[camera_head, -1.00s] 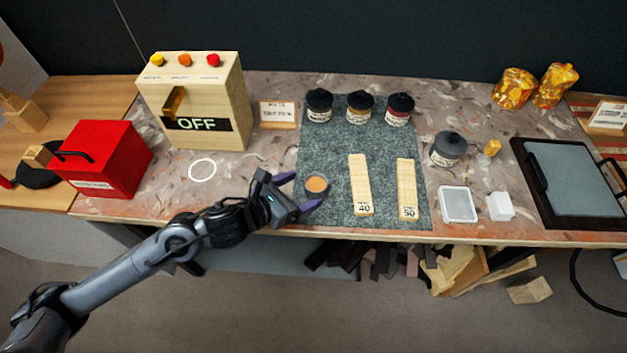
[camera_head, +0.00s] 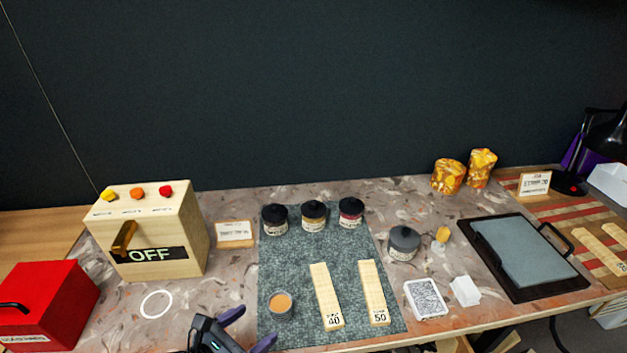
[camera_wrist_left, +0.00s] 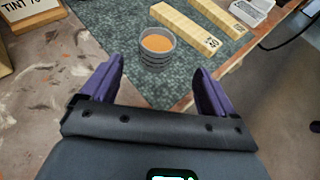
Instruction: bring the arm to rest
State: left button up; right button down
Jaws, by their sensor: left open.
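My left gripper (camera_head: 249,327) is at the bottom edge of the head view, its purple fingers open and empty. It is near the front edge of the bench, below a small grey cup (camera_head: 280,305) with orange contents. In the left wrist view the open fingers (camera_wrist_left: 157,85) are spread apart, with the cup (camera_wrist_left: 157,47) beyond them and clear of them. The cup stands upright on the green-grey mat (camera_head: 340,246). Most of my left arm is out of the head view. My right gripper is not in view.
Two wooden strips marked 40 (camera_head: 326,295) and 50 (camera_head: 373,290) lie right of the cup. Several lidded jars (camera_head: 313,216) stand behind. The box reading OFF (camera_head: 160,225) and a red box (camera_head: 45,300) are at left. A black-framed tray (camera_head: 475,234) is at right.

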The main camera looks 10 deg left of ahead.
pick_arm(q)
jog(key=s+d+r+n+p, duration=0.1)
jog(key=s+d+n+p, duration=0.3)
jog(key=s+n+p, duration=0.15)
jog(key=s+a+f+n+g+y+p, duration=0.3)
jog(key=s+n, duration=0.4)
jog(key=n, duration=0.9)
jog(key=s+a+f+n+g+y+p, duration=0.1)
jog(key=s+a+n+g+y, duration=0.35)
jog(key=n, duration=1.25)
notch_tip(320, 180, up, 38)
jog(key=s+d+g+h+p, duration=0.1)
jog(key=s+d+h+p, duration=0.1)
jog(key=p, duration=3.6)
notch_tip(320, 180, down, 73)
jog(key=b, duration=7.3)
jog(key=shift+a+n, duration=0.25)
jog(key=shift+n, duration=0.2)
jog(key=shift+w, duration=0.1)
